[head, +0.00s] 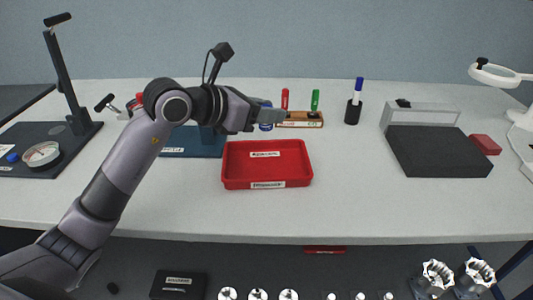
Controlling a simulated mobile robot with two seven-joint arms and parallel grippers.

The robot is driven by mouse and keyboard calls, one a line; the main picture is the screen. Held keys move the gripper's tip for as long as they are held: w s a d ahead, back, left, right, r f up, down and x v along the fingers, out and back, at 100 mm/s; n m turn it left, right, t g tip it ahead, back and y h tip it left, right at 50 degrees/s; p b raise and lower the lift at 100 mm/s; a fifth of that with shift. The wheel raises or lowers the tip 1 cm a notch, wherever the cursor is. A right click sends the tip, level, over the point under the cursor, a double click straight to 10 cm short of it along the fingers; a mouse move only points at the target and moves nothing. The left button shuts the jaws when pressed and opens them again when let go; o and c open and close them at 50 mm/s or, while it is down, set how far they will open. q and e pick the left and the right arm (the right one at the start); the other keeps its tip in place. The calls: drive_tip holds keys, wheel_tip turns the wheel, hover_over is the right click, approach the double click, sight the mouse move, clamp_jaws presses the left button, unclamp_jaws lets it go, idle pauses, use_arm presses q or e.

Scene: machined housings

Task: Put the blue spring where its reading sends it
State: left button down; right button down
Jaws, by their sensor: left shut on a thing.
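My left gripper (270,116) reaches in over the table, behind the red tray. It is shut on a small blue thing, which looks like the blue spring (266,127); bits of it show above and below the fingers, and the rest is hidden. A red tray (228,180) with labels looks empty. A dark blue tray (205,152), labelled too, lies left of it, partly hidden by my arm. A round dial gauge (42,153) sits on a dark stand base at the far left. The label and dial readings are too small to read. My right gripper is not in view.
A wooden holder (312,119) with red and green pens stands behind the red tray. A black cup (352,114) holds a blue marker. A dark grey block (440,155), a red box (485,144) and a white ring lamp (497,75) are at right. The front table strip is clear.

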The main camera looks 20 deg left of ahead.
use_arm(q)
hover_over(266, 167)
wheel_tip(266, 167, down, 5)
drive_tip(key=shift+f, duration=0.15)
drive_tip(key=shift+f+b, duration=0.35)
drive_tip(key=shift+f, duration=2.05)
drive_tip(key=shift+f, duration=0.1)
drive_tip(key=shift+f, duration=0.15)
drive_tip(key=c, duration=0.8)
unclamp_jaws()
drive_tip(key=shift+o, duration=0.2)
drive_tip(key=shift+r, duration=0.2)
